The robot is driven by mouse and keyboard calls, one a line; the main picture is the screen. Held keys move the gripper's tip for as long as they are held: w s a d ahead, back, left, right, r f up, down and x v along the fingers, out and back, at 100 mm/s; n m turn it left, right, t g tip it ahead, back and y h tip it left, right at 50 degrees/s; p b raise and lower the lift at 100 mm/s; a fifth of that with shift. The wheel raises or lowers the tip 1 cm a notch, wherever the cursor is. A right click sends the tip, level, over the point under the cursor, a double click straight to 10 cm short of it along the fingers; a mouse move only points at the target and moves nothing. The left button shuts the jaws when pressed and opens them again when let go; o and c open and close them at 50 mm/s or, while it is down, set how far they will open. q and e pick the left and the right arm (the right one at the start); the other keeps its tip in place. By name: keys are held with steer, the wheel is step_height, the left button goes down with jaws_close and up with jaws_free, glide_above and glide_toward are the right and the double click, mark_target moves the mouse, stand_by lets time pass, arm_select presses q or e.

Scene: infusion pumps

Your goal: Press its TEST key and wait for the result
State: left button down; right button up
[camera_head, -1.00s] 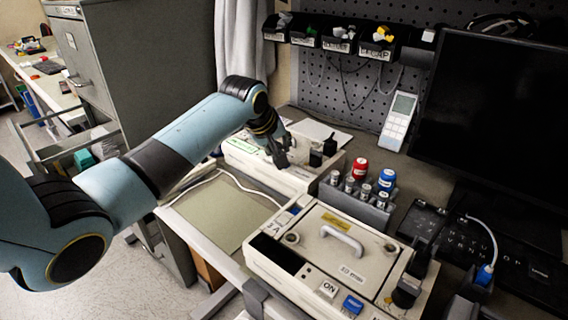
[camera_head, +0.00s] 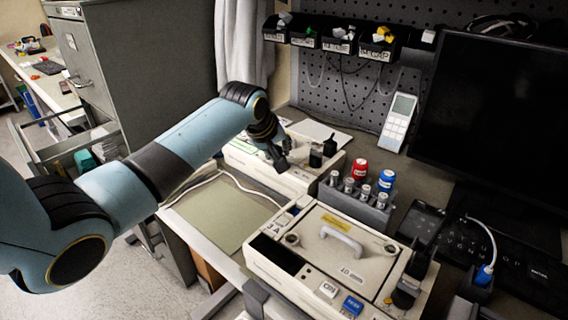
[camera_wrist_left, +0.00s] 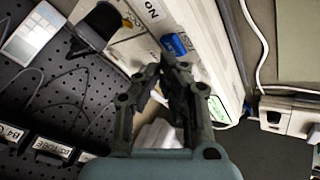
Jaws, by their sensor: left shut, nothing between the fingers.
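The far pump (camera_head: 298,181) is a pale box at the back of the bench, partly hidden by my left arm. My left gripper (camera_head: 282,164) is shut and empty, pointing down over this pump's top. In the left wrist view the closed fingertips (camera_wrist_left: 173,62) are right by a blue key (camera_wrist_left: 176,44), touching or just above it; I cannot tell which. A white ON key (camera_wrist_left: 150,11) is beside it. A small greenish lit display (camera_wrist_left: 219,110) shows past the fingers, its text unreadable. My right gripper is not in view.
A nearer pump (camera_head: 385,262) with a handle, ON key and blue key (camera_head: 352,305) stands in front. A grey rack (camera_head: 352,206) of vials with red and blue caps is between the pumps. A monitor (camera_head: 490,130) and keyboard are right; bins hang on the pegboard behind.

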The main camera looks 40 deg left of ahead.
arm_select(q)
steer(key=shift+f, duration=0.15)
stand_by(0.4)
steer(key=shift+f, duration=0.25)
stand_by(0.4)
steer(key=shift+r, duration=0.1)
steer(key=shift+r+p, duration=0.75)
steer(key=shift+p, duration=0.3)
step_height(320, 180, up, 5)
steer(key=p, duration=0.5)
steer(key=shift+r+p, duration=0.1)
steer(key=shift+p, duration=0.25)
